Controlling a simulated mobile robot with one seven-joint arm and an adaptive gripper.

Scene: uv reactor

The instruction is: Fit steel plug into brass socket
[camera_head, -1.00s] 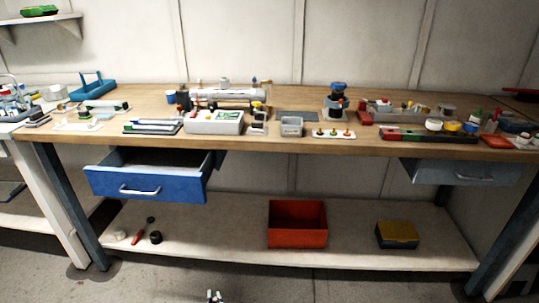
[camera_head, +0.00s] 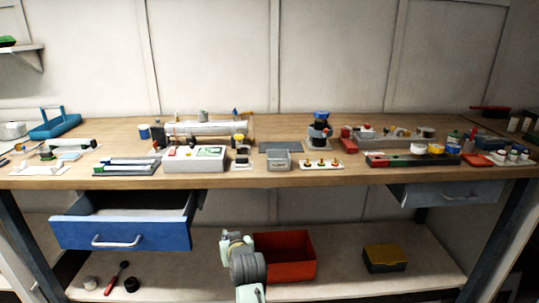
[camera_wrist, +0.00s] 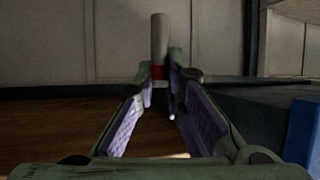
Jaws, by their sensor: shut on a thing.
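In the wrist view my gripper (camera_wrist: 160,88) is shut on a grey cylindrical piece with a red band, the likely steel plug (camera_wrist: 159,38). It stands roughly upright between the fingertips, and its lower end is hidden by them. In the head view my arm (camera_head: 245,265) rises in front of the bench, with its end left of the red bin; the fingertips and held piece cannot be made out there. I cannot pick out the brass socket for certain. A small white plate with brass-coloured pieces (camera_head: 322,163) lies at the bench's front edge.
The wooden bench (camera_head: 290,180) is crowded with instruments. A blue drawer (camera_head: 130,232) stands open at left. A red bin (camera_head: 285,255) and a yellow-lidded box (camera_head: 385,259) sit on the lower shelf. A blue surface (camera_wrist: 265,118) is close at right in the wrist view.

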